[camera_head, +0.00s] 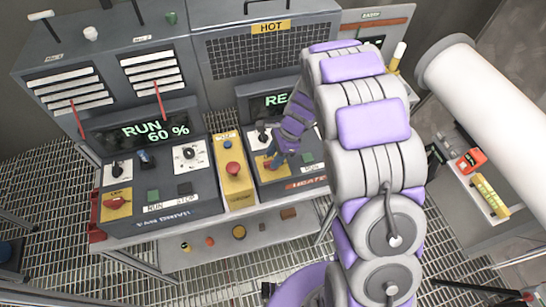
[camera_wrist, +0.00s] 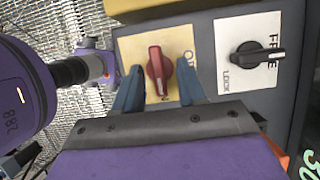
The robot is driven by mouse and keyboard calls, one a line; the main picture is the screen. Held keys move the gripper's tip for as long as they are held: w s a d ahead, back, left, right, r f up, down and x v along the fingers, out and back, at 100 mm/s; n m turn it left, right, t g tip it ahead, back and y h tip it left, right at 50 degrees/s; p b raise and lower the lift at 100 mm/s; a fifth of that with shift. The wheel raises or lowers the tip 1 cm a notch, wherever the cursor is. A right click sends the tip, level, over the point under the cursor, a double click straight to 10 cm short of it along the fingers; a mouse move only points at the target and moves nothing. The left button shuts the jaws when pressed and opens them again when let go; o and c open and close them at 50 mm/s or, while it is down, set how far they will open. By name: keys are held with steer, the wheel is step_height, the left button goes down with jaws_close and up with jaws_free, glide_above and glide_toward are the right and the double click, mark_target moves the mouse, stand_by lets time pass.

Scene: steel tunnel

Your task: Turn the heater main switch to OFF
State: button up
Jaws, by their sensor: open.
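The heater main switch is a red rotary knob (camera_wrist: 160,68) on a pale yellow plate (camera_wrist: 129,48) in the wrist view. Its lettering is partly hidden, and I cannot read its setting for sure. My gripper (camera_wrist: 160,88) is open, with one blue finger on each side of the knob; I cannot tell whether they touch it. In the head view my gripper (camera_head: 278,157) is at the heater panel (camera_head: 268,183), over the yellow plate, and my arm covers much of this panel.
A black knob (camera_wrist: 262,56) on a white FREE/LOCK plate is beside the switch. The fan drive panel (camera_head: 160,213) reads RUN 60 %. A yellow box with a red button (camera_head: 233,169) stands between the panels. A shelf (camera_head: 215,257) with small objects is below.

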steer(key=shift+s+d+f, duration=0.1)
steer(key=shift+f, duration=0.5)
steer(key=shift+c, duration=0.3)
jaws_close()
